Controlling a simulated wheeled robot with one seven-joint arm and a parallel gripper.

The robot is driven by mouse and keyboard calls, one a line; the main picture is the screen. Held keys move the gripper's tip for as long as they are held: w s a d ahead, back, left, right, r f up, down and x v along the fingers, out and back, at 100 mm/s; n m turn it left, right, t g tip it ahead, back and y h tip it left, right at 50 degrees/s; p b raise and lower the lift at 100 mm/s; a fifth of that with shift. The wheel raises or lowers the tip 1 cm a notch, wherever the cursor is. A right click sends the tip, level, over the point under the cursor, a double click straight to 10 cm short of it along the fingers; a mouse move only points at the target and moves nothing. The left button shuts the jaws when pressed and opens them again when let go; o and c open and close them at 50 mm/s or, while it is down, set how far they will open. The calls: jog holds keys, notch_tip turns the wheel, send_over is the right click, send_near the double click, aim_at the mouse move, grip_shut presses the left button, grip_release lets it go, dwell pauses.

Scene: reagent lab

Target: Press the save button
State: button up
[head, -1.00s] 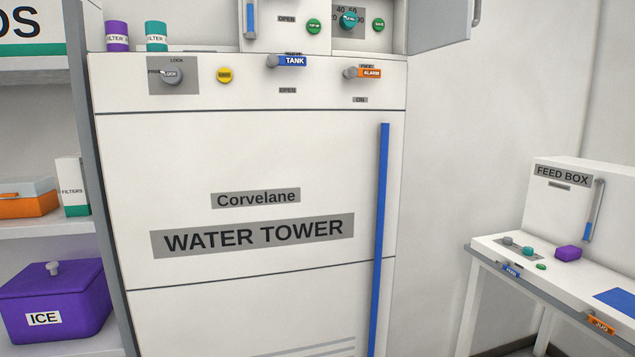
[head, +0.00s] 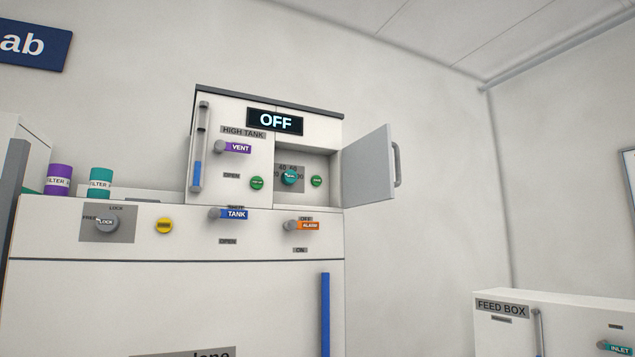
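Two small round green buttons show on the high tank unit (head: 231,110) on top of the water tower. One green button (head: 257,183) sits on the left front panel. The other green button (head: 317,181) sits in the open recess on the right, beside a teal dial (head: 289,176) with a numbered scale. The lettering on both buttons is too small to read surely, but the one in the recess looks like the save button. My gripper is not in view.
The recess's grey door (head: 367,166) stands open to the right. The display (head: 275,121) reads OFF. Below are a purple vent lever (head: 238,148), blue tank lever (head: 235,214), orange alarm lever (head: 308,226), lock knob (head: 106,222) and yellow button (head: 163,226). A feed box (head: 502,309) stands at lower right.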

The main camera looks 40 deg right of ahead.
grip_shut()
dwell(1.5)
